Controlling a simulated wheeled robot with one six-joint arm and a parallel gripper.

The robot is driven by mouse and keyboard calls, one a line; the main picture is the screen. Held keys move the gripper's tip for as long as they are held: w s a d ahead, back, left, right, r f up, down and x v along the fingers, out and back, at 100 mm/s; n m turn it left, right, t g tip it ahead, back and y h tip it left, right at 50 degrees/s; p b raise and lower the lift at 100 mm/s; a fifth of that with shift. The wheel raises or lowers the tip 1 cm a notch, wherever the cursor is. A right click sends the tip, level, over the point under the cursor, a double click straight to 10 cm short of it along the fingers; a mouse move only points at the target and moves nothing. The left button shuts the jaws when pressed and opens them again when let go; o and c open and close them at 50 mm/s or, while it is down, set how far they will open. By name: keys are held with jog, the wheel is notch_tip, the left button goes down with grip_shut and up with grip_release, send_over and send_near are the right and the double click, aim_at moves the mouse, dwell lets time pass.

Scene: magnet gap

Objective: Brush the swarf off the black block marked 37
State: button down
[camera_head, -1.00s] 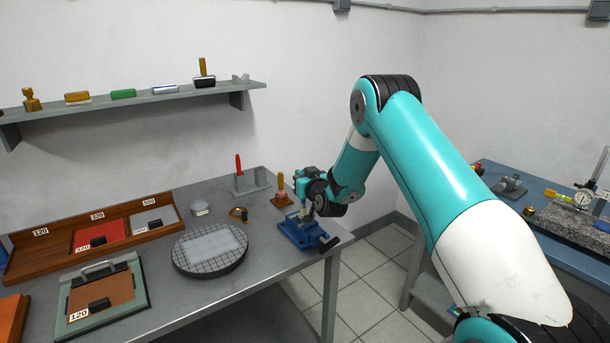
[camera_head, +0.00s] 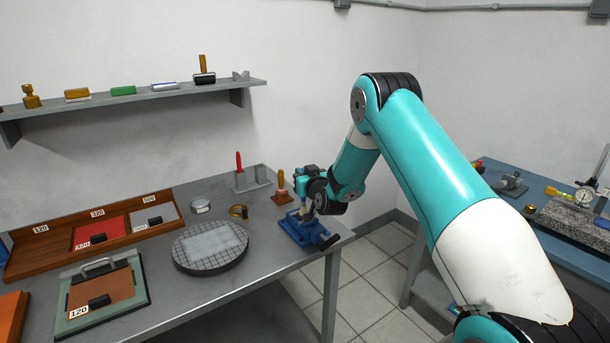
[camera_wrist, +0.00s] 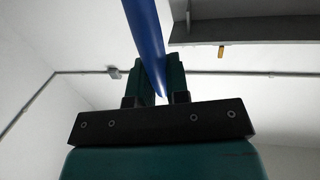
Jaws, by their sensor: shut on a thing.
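My gripper (camera_wrist: 158,66) is shut on a slim blue tapered handle (camera_wrist: 147,32), seen between its fingers in the wrist view. In the head view my gripper (camera_head: 309,193) is right above the blue vise (camera_head: 302,236) at the right end of the grey bench. A small pale tip (camera_head: 309,209) shows below the gripper, at the vise jaws; I cannot tell whether it touches anything. No block with the mark 37 can be made out. The gripper and vise hide what is between the jaws, and swarf is too small to see.
A wooden-handled tool (camera_head: 281,190) and a brass ring (camera_head: 238,211) stand close left of the vise. A round gridded plate (camera_head: 210,264) lies further left, beyond which are abrasive boards with black blocks. A wall shelf (camera_head: 130,99) holds several tools. A second bench is right.

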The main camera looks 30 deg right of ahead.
jog(key=shift+w, duration=0.1)
jog(key=shift+w, duration=0.45)
jog(key=shift+s+f+b, duration=0.2)
jog(key=shift+s+b, duration=0.5)
jog(key=shift+b, duration=0.05)
jog(key=shift+s+r, duration=0.1)
jog(key=shift+s, duration=0.3)
